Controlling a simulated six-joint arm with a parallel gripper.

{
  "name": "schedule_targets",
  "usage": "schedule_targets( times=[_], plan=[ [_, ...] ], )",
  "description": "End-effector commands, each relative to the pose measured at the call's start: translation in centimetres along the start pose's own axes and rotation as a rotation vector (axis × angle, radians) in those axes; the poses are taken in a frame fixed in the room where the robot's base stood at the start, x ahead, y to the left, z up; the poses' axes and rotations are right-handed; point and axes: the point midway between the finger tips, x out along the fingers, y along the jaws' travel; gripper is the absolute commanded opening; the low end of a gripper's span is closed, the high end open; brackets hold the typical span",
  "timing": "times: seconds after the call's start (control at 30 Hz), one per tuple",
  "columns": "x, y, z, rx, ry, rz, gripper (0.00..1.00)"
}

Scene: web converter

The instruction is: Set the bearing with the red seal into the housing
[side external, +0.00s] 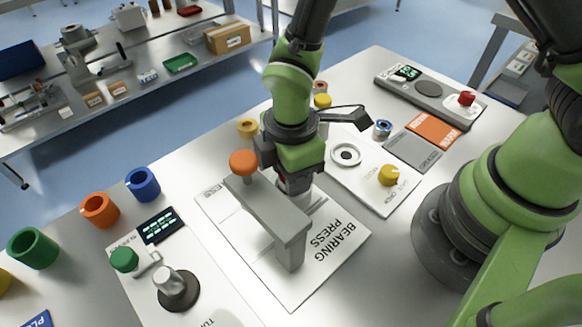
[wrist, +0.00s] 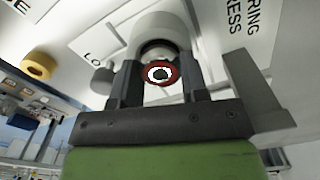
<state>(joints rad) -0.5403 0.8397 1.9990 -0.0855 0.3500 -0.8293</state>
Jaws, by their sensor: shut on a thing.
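The bearing with the red seal (wrist: 176,75) sits between the fingers of my gripper (wrist: 160,78) in the wrist view. Its red ring surrounds a white face with a dark centre. My gripper is shut on it. A pale grey round housing (wrist: 160,24) lies just beyond the bearing in the wrist view, with a hollow facing the fingers. I cannot tell whether the bearing touches it. In the side view my gripper (side external: 296,187) is low behind the grey arch of the bearing press (side external: 268,214), which has an orange knob (side external: 243,161). The press arch mostly hides the fingertips and housing there.
The press arch stands close to my gripper. A blue-ringed bearing (side external: 382,129) and a panel with a yellow knob (side external: 389,175) lie to the right. Orange (side external: 99,210), blue (side external: 143,184) and green (side external: 33,249) rings stand at the left.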

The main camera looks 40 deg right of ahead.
Motion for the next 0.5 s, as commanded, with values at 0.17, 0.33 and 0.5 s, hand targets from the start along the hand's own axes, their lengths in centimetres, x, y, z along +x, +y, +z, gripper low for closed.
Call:
schedule_targets(
  times=[0.17,0.33,0.5],
  plan=[
    [0.16,0.01,-0.01,0.000,0.000,0.000,0.15],
    [0.29,0.01,-0.01,0.000,0.000,0.000,0.15],
    [0.42,0.01,-0.01,0.001,0.000,0.000,0.15]
  ],
)
